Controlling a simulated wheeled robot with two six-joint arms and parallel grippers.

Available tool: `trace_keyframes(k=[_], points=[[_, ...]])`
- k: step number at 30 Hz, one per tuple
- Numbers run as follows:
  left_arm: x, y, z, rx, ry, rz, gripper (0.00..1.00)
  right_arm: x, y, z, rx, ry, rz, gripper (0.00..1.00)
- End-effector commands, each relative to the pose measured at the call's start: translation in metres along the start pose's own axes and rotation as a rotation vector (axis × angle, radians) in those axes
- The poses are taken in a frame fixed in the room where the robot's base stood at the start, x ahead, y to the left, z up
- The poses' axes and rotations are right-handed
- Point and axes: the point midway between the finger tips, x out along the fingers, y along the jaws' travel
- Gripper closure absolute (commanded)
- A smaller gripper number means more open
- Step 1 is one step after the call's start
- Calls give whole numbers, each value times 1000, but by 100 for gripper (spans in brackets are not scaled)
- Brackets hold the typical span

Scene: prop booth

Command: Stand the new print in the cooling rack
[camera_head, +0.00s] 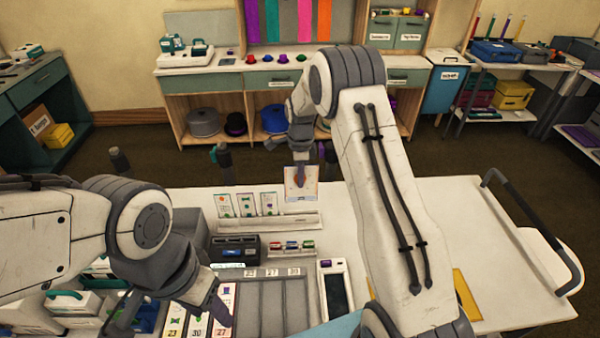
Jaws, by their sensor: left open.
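The new print (302,192) is a small white card with an orange and dark picture. My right gripper (299,178) is shut on its upper part and holds it roughly upright. The cooling rack (265,222) is a long pale strip on the white table. Three prints with green and coloured pictures stand in its left and middle part: one at the left (225,206), one in the middle (247,205), one further right (268,204). The held print is at the rack's right end; contact cannot be told. My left gripper (168,312) is open, low over the numbered cards.
A dark printer-like box (236,248) and small coloured cartridges (292,246) stand in front of the rack. A grey slotted tray (272,305) and a white handheld device (335,290) lie nearer.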

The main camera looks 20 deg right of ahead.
Motion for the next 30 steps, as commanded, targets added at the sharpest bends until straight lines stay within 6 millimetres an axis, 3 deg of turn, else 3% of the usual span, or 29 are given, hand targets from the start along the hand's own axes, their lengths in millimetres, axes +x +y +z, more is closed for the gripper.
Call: trace_keyframes(k=[8, 21, 30], points=[[6, 0, 0, -1, 0, 0, 50, 9, -1, 0, 20, 0, 0, 100], [29, -2, 2, -5, 0, 0, 50, 42, 0, 0, 18, 0, 2, 100], [34, -2, 2, -6, 0, 0, 50, 49, -1, 0, 18, 0, 0, 100]])
